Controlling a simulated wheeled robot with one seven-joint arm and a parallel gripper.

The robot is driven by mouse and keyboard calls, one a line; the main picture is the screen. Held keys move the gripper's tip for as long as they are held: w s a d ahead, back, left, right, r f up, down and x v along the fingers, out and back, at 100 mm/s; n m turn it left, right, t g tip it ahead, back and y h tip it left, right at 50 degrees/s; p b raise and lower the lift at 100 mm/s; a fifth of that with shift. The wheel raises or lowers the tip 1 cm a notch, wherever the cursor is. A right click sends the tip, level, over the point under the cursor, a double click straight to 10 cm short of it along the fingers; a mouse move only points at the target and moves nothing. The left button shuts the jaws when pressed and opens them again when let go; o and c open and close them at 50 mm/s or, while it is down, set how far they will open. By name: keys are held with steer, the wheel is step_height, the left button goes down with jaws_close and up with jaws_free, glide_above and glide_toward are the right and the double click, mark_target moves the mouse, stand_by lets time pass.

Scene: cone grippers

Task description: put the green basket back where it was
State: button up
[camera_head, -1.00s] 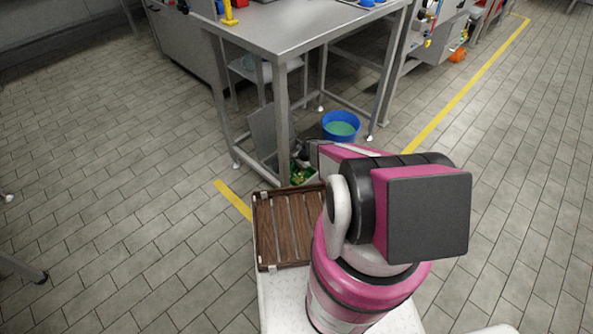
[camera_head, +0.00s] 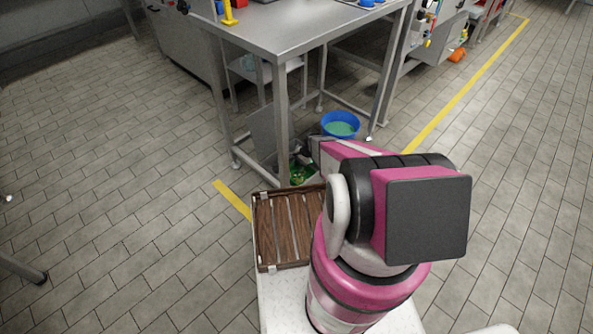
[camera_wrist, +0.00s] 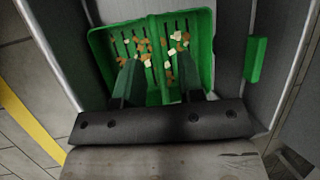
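The green basket (camera_wrist: 207,55) fills the upper middle of the wrist view. It holds orange and whitish bits and has a raised divider down its middle. In the head view a small part of the basket (camera_head: 299,175) shows low by the table leg, partly hidden by my arm. My gripper (camera_wrist: 160,72) is over the near part of the basket. Its two fingers stand well apart, on either side of the divider, with nothing visibly clamped between them. Whether the fingertips touch the basket cannot be told.
A metal table (camera_head: 283,40) stands over this spot, its leg close by. A blue bucket (camera_head: 341,124) stands behind on the floor. A wooden slatted tray (camera_head: 283,228) is beside my arm. A separate green piece (camera_wrist: 255,58) shows right of the basket. Open floor lies left.

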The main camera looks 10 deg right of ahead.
steer(key=s+v, duration=0.1)
steer(key=v, duration=0.8)
steer(key=s+a+r+n+h, duration=0.1)
steer(key=s+r+n, duration=0.2)
steer(key=s+r, duration=0.3)
steer(key=s+r+n+h, duration=0.2)
steer(key=s+r+n, duration=0.2)
steer(key=r, duration=1.3)
steer(key=s+a+r+n+t+h, duration=0.1)
steer(key=s+r+n+h, duration=0.1)
steer(key=s+r, duration=0.7)
step_height(320, 180, up, 3)
steer(key=shift+s+a+f+n, duration=0.2)
steer(key=shift+s+a+n, duration=0.2)
steer(key=shift+n, duration=0.3)
steer(key=shift+s, duration=0.1)
